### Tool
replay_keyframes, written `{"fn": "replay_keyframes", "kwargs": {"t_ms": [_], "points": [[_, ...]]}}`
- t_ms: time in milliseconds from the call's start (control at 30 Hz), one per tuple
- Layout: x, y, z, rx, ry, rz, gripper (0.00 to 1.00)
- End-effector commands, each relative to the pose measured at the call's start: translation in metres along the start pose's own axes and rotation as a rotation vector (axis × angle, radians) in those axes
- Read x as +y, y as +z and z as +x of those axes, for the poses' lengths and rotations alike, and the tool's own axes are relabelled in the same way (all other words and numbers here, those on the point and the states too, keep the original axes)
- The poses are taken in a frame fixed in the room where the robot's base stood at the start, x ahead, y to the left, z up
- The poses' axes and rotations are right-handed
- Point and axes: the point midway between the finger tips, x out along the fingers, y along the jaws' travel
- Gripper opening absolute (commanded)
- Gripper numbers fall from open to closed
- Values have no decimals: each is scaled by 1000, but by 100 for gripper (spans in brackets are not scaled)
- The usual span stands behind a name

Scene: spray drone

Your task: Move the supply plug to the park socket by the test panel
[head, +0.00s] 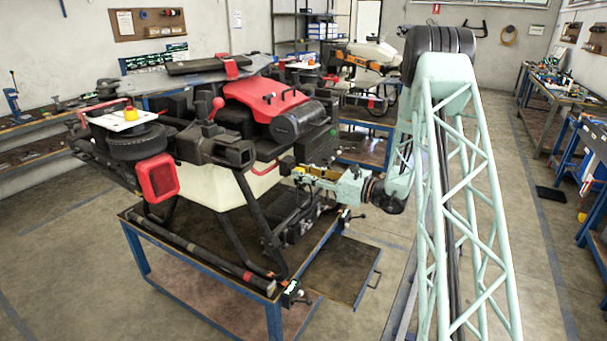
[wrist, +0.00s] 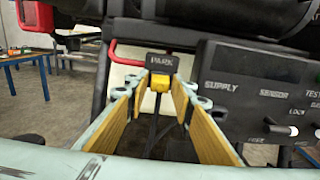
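The yellow supply plug (wrist: 160,82) sits right under the black PARK label block (wrist: 162,63) in the wrist view, apparently at the park socket. A dark cable hangs below it. My gripper (wrist: 161,88) has two long fingers with yellow pads, one on each side of the plug. They look spread, with narrow gaps beside the plug; contact is not visible. The test panel (wrist: 255,95), with its SUPPLY label (wrist: 222,86), is to the right. In the head view my gripper (head: 302,176) reaches in at the drone's side; the plug is too small to tell there.
The spray drone (head: 235,150) stands on a blue-framed table (head: 195,290). Its dark frame bars and a red tube (wrist: 112,65) are close on the left of my gripper. A toggle (wrist: 285,128) sticks out of the panel's lower right. Floor is clear at the front left.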

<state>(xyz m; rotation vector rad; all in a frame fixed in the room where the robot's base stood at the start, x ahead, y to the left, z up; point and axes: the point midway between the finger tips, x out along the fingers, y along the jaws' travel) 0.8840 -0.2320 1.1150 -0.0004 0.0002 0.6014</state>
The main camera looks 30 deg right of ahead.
Motion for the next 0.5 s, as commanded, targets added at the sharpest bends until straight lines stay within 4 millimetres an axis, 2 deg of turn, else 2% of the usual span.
{"fn": "replay_keyframes", "kwargs": {"t_ms": [100, 500], "points": [[0, 0, 0, 0, 0, 0, 31], [0, 0, -3, 0, 0, 0, 31]]}}
